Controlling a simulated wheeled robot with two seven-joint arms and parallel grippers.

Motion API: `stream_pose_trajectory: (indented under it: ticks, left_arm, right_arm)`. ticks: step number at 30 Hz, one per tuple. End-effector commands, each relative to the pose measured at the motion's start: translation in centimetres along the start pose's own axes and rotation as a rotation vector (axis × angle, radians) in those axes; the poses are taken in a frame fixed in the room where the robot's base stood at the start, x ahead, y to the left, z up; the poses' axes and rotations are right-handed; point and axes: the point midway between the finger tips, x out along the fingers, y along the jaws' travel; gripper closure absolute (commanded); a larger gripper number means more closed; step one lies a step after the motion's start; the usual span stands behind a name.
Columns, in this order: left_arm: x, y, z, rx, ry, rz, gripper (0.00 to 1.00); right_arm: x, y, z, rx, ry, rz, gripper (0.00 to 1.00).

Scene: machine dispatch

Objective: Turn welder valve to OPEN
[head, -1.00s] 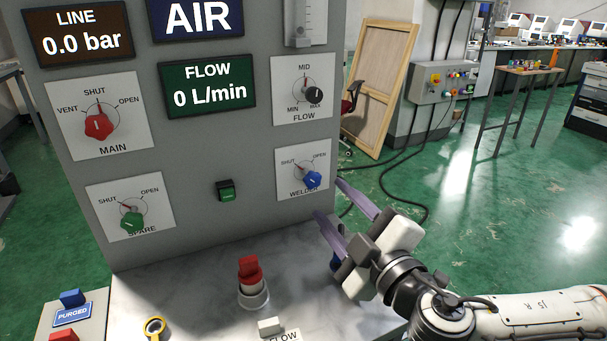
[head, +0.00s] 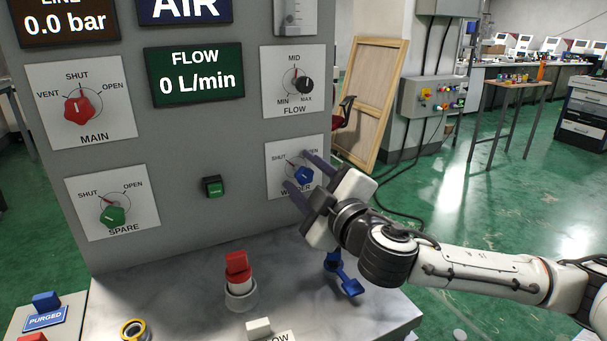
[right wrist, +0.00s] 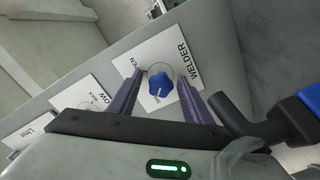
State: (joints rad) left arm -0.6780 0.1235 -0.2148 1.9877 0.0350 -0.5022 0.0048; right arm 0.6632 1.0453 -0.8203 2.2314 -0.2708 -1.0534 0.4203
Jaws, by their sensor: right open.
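The welder valve is a blue knob (head: 304,175) on a white plate (head: 275,190) marked SHUT and OPEN, low on the right of the grey panel. A small red mark by the knob lies toward SHUT. My right gripper (head: 297,169) is open in front of the plate, one finger above the knob and one below-left of it. In the right wrist view the blue knob (right wrist: 160,86) shows between the two spread fingers (right wrist: 161,80), with gaps on both sides. The fingers do not visibly touch it. The gripper hides part of the WELDER label. My left gripper is out of view.
The red MAIN knob (head: 82,108), green SPARE knob (head: 113,215) and black FLOW knob (head: 304,86) share the panel. A red-topped button (head: 238,267) and a blue handle-like part (head: 343,274) stand on the bench below.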

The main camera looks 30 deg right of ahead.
Motion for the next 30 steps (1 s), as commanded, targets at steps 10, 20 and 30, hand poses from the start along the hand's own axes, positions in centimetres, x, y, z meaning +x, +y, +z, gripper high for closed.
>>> stream_pose_trajectory:
  ticks: [10,20,30]
  left_arm:
    - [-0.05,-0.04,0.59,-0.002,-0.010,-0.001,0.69]
    - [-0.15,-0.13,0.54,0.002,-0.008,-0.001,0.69]
    - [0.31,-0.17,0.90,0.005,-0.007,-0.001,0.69]
  right_arm:
    - [0.20,-0.05,0.02,-0.001,0.000,0.000,0.63]
    - [0.18,-0.06,0.04,0.003,0.000,0.000,0.96]
    - [0.17,-0.26,0.21,0.121,-0.002,-0.001,0.96]
